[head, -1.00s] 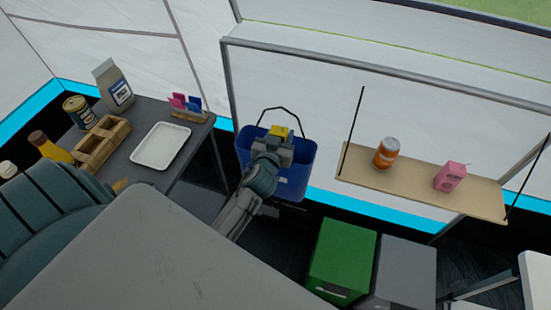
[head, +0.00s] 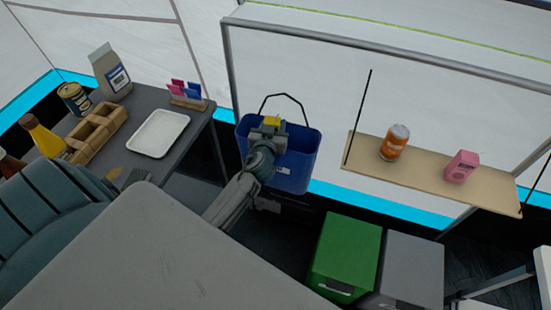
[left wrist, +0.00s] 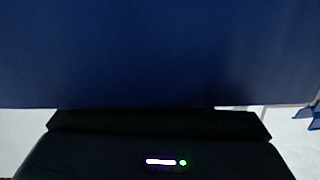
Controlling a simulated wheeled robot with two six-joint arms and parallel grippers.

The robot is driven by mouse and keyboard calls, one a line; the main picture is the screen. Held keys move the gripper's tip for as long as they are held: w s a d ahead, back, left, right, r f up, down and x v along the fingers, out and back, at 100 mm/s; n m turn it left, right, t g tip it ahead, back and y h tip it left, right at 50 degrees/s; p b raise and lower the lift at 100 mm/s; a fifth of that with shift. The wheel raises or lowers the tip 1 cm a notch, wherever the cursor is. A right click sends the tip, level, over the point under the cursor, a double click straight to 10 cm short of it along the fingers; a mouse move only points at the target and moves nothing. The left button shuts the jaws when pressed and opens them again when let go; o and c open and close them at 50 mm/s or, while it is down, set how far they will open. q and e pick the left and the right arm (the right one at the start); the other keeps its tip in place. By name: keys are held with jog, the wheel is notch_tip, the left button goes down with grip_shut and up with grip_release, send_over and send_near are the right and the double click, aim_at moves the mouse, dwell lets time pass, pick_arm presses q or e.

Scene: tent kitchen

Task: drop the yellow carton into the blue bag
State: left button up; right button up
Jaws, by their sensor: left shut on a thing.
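The blue bag (head: 299,166) hangs open by a thin dark handle in the middle of the head view. My left gripper (head: 269,129) is shut on the yellow carton (head: 271,121) at the bag's mouth. The carton shows only as a small yellow patch beyond the jaws; the rest of it is hidden. I cannot tell how far it is above or inside the rim. In the left wrist view a plain dark blue surface (left wrist: 160,55) fills the upper part, and the carton cannot be made out. My right gripper is not in view.
Left of the bag, a dark table holds a white tray (head: 158,133), a wooden crate (head: 97,133), a card holder (head: 187,98) and containers. To the right, a hanging shelf (head: 428,175) carries an orange can and a pink carton. Green (head: 345,256) and grey bins stand below.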

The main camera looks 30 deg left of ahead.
pick_arm(q)
jog(key=o, duration=1)
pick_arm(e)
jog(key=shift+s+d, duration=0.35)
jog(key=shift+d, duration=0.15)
pick_arm(q)
jog(key=shift+s+d, duration=0.2)
jog(key=shift+s, duration=0.15)
jog(key=b+v, duration=0.2)
jog(key=v, duration=0.8)
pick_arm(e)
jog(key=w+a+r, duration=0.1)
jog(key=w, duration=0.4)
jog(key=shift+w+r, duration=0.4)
